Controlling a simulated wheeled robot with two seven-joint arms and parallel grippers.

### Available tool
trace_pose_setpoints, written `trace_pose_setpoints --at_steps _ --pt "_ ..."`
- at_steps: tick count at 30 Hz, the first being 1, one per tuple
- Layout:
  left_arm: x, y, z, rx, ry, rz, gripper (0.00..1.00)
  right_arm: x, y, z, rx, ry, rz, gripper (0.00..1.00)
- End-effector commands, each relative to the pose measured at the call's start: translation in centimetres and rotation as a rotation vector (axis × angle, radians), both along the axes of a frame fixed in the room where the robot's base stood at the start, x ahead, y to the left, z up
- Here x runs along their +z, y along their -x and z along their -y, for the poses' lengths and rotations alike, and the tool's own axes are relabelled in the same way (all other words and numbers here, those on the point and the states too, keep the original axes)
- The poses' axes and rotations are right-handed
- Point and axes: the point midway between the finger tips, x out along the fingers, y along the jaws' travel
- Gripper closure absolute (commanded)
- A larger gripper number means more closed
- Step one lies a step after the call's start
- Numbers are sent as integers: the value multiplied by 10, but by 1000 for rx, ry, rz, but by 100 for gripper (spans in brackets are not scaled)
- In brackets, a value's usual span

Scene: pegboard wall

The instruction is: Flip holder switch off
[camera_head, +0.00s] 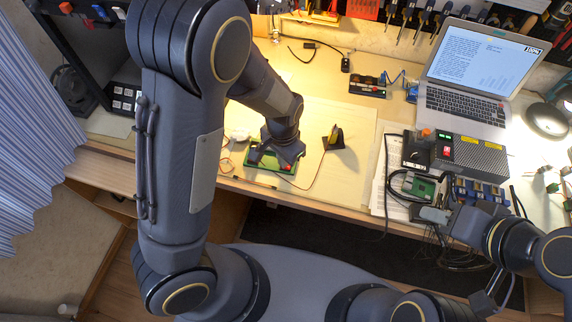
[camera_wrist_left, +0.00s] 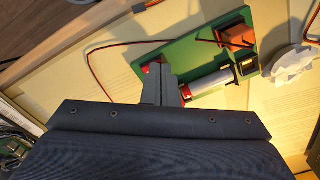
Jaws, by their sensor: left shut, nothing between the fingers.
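The green holder (camera_head: 259,165) lies flat near the front edge of the table, partly hidden under my left gripper (camera_head: 275,160). In the left wrist view the holder (camera_wrist_left: 205,55) carries a red and silver cylinder (camera_wrist_left: 210,85) and an orange-brown block (camera_wrist_left: 237,36). A red part, seemingly the switch (camera_wrist_left: 152,67), shows at the fingertips. My left gripper (camera_wrist_left: 158,75) is shut and empty, its tips at or just over that red part; contact cannot be told. My right gripper (camera_head: 432,214) is by a small green circuit board (camera_head: 420,185); its finger opening is unclear.
A red wire (camera_wrist_left: 105,46) runs from the holder. A crumpled white piece (camera_wrist_left: 291,63) lies beside it. A small black stand (camera_head: 333,138) is to the right. A laptop (camera_head: 470,80) and a grey box (camera_head: 470,155) stand further right. The table middle is mostly clear.

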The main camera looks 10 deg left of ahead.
Motion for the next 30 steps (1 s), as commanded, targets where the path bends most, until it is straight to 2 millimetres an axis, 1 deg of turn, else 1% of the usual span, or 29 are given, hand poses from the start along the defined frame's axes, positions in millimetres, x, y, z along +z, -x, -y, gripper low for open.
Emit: trace_pose_setpoints --at_steps 9,13,17,30 --pt "-6 0 0 0 0 0 100 -5 0 0 0 0 0 64" --pt "-3 0 0 0 -1 -1 100 -2 0 0 0 0 0 64" --pt "5 0 0 0 1 -1 100 5 0 0 0 0 0 64" --pt "42 0 0 0 1 -1 100 36 0 0 0 0 0 64"
